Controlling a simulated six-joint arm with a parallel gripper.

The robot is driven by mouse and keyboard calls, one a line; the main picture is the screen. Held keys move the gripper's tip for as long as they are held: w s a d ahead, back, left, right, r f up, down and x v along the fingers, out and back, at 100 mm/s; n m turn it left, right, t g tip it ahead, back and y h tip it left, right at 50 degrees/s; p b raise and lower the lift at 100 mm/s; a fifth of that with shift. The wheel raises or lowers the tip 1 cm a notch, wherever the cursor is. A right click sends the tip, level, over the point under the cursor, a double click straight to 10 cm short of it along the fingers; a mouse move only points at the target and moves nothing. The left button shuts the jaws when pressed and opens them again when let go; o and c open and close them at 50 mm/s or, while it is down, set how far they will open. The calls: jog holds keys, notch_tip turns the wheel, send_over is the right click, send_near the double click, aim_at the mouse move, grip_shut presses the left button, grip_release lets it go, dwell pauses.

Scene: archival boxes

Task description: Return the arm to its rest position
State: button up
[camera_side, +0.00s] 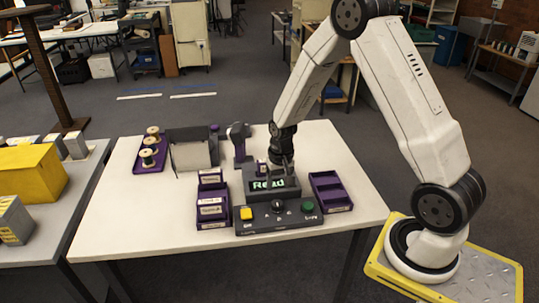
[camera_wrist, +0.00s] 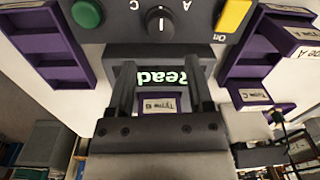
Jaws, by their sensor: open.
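My gripper (camera_side: 281,168) is over the dark reader device (camera_side: 292,194), pointing down just behind its lit "Read" display (camera_side: 268,184). In the wrist view my gripper (camera_wrist: 160,85) has its two fingers apart, and a small purple box (camera_wrist: 158,104) with a white label shows between them. I cannot tell whether the fingers touch that box. The display also shows in the wrist view (camera_wrist: 165,78), upside down. My arm is bent, reaching from its base at the right over the white table (camera_side: 110,225).
A purple rack (camera_side: 212,212) with labelled boxes stands left of the reader; an empty-looking purple tray (camera_side: 330,192) stands right. Behind are a grey bin (camera_side: 192,156), a purple spool tray (camera_side: 148,166) and a dark upright device (camera_side: 239,142). The table's left front is clear.

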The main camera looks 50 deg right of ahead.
jog(key=shift+s+a+r, duration=0.15)
jog(key=shift+a+r, duration=0.2)
jog(key=shift+r, duration=0.05)
jog(key=s+a+r+n+t, duration=0.2)
jog(key=s+a+r+n, duration=0.5)
jog(key=s+a+r, duration=0.3)
